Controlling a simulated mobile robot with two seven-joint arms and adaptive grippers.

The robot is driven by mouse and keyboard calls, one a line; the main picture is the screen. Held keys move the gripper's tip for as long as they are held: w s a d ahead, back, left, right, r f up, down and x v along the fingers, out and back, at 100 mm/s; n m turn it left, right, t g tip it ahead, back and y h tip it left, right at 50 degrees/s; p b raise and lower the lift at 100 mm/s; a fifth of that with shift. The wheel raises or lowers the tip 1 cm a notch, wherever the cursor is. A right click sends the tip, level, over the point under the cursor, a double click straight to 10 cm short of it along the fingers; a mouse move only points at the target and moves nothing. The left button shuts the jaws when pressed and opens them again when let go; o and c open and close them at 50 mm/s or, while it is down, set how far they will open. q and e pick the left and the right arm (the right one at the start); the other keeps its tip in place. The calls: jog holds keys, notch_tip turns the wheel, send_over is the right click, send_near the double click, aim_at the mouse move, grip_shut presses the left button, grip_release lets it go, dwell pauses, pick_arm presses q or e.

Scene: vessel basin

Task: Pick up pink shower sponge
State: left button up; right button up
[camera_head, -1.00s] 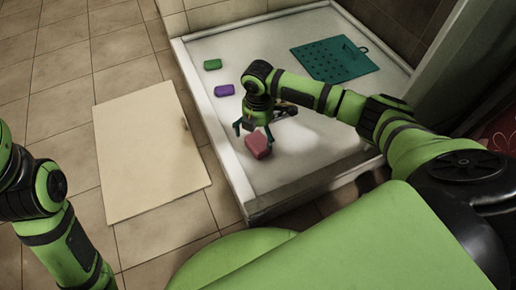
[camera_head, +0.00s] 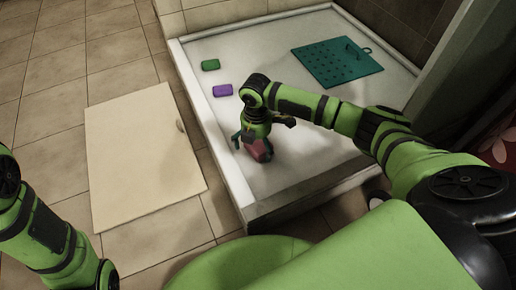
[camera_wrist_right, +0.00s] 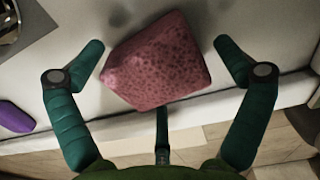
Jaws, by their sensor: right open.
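The pink shower sponge (camera_head: 259,152) lies on the white floor of the shower basin, partly hidden behind my right gripper in the head view. In the right wrist view the pink sponge (camera_wrist_right: 157,62) is a speckled block between the spread fingers. My right gripper (camera_head: 252,142) is open over the sponge; its fingertips in the wrist view (camera_wrist_right: 158,45) stand on either side of it, with gaps showing. My left arm shows at the left edge of the head view, but its gripper is out of the picture.
A green sponge (camera_head: 210,65) and a purple sponge (camera_head: 222,90) lie near the basin's left rim (camera_head: 207,125). A teal perforated mat (camera_head: 337,63) lies at the back right. A beige panel (camera_head: 143,160) lies on the tiled floor left of the basin. The basin's middle is clear.

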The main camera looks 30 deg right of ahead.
jog(key=c, duration=0.9)
jog(key=shift+r, duration=0.15)
